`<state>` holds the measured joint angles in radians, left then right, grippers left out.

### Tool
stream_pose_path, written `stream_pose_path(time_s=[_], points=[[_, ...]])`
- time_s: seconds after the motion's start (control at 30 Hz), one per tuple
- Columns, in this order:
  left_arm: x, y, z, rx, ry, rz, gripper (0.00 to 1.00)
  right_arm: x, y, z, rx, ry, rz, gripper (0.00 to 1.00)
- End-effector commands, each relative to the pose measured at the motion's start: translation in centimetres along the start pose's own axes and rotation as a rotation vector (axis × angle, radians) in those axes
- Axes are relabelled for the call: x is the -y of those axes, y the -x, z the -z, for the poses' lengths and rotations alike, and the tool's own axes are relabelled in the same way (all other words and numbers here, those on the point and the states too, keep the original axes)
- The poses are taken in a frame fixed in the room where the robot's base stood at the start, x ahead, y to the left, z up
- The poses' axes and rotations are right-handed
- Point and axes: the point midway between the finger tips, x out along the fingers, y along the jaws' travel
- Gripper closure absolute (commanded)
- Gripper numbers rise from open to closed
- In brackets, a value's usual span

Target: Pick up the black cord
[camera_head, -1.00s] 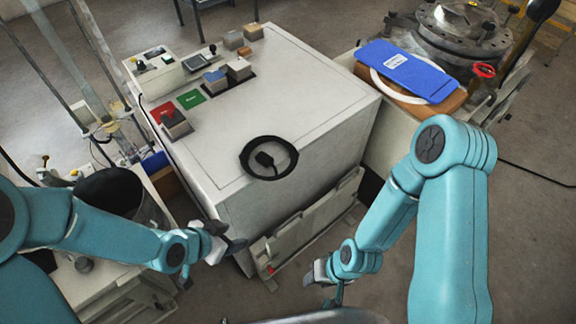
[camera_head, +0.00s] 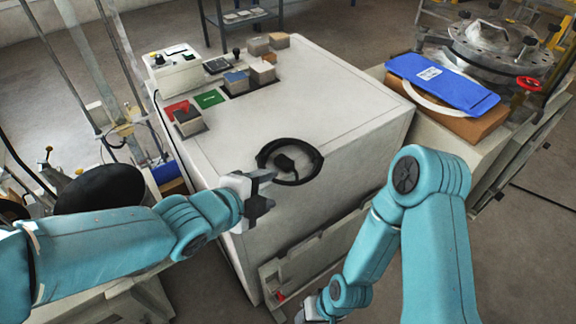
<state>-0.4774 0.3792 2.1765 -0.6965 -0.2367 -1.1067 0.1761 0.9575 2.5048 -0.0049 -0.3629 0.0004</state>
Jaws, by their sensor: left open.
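The black cord (camera_head: 316,155) lies coiled in a ring on the white cabinet top, near its front edge. Its black plug end (camera_head: 284,163) rests inside the ring. My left gripper (camera_head: 268,190) is open and empty, just left of and in front of the coil, at the cabinet's front edge. Its fingers point right, close to the coil; I cannot tell whether they touch it. My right gripper (camera_head: 312,312) hangs low in front of the cabinet, at the bottom of the view; its fingers are partly cut off.
The white cabinet (camera_head: 345,100) has a clear top around the cord. Small blocks (camera_head: 262,72), a red card (camera_head: 176,108) and a green card (camera_head: 209,98) lie toward its back left. A blue folder-like panel (camera_head: 442,82) lies at right. A dark round bin (camera_head: 100,190) stands at left.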

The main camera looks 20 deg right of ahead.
Motion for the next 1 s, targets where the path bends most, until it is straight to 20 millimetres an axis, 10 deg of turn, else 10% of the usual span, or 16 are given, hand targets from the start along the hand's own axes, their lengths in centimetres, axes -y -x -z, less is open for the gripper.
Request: stream_pose_path(time_s=[0.67, 0.83, 1.0], points=[[-0.1, -5.3, 0.1, 0.004, 0.004, 0.001, 0.44, -0.5, -1.5, 0.0, 0.000, 0.000, 0.000, 0.57], [-0.1, -5.3, 0.1, 0.004, 0.004, 0.001, 0.99, -0.5, -1.5, 0.0, 0.000, 0.000, 0.000, 0.57], [0.1, -5.2, 0.1, 0.003, 0.004, 0.004, 1.00, -0.5, -1.5, 0.0, 0.000, 0.000, 0.000, 0.57]])
